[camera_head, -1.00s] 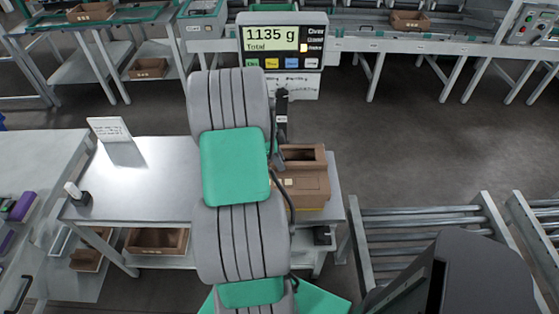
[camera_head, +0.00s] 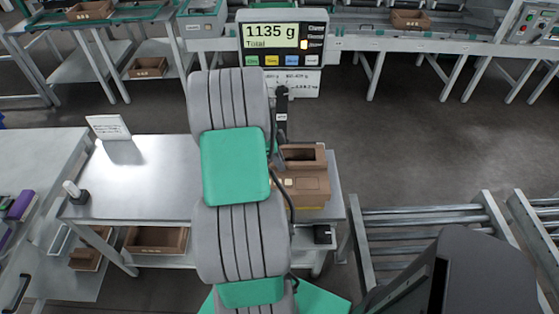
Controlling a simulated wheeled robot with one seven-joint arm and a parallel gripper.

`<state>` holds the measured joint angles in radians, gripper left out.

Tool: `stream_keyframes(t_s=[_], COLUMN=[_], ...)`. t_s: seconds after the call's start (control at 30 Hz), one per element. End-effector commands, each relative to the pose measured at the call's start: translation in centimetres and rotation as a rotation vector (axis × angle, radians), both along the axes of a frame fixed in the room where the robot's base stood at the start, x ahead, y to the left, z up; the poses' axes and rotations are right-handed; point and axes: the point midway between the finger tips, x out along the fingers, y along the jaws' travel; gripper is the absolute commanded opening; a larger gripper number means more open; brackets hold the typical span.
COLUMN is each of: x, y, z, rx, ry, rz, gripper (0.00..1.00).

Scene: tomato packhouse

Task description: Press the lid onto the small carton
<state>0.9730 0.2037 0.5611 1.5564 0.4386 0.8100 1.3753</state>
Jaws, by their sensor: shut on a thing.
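The small brown carton (camera_head: 308,186) stands on the scale at the right end of the steel table. A brown lid-like piece with a raised rim (camera_head: 305,152) shows at its top; whether it is fully seated cannot be told. My gripper is hidden behind my grey and green arm, which covers the carton's left side. Its fingertips and what they hold do not show.
The scale display (camera_head: 270,38) reads 1135 g on a post behind the carton. The steel table (camera_head: 140,180) is clear to the left, apart from a small sign (camera_head: 108,127) and a stamp-like object (camera_head: 76,193). Roller conveyors (camera_head: 425,235) stand at right.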

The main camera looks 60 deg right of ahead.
Motion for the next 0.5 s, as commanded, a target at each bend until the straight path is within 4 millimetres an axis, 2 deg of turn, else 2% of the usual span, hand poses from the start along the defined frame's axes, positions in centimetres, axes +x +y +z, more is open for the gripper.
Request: stream_keyframes(t_s=[0.4, 0.43, 0.5], x=[0.01, 0.01, 0.01], y=[-0.02, -0.02, -0.02], z=[-0.55, -0.5, -0.48], rx=[0.0, -0.001, 0.0], ry=[0.0, 0.0, 0.0], rz=[0.0, 0.0, 0.0], gripper=[0.0, 0.19, 0.25])
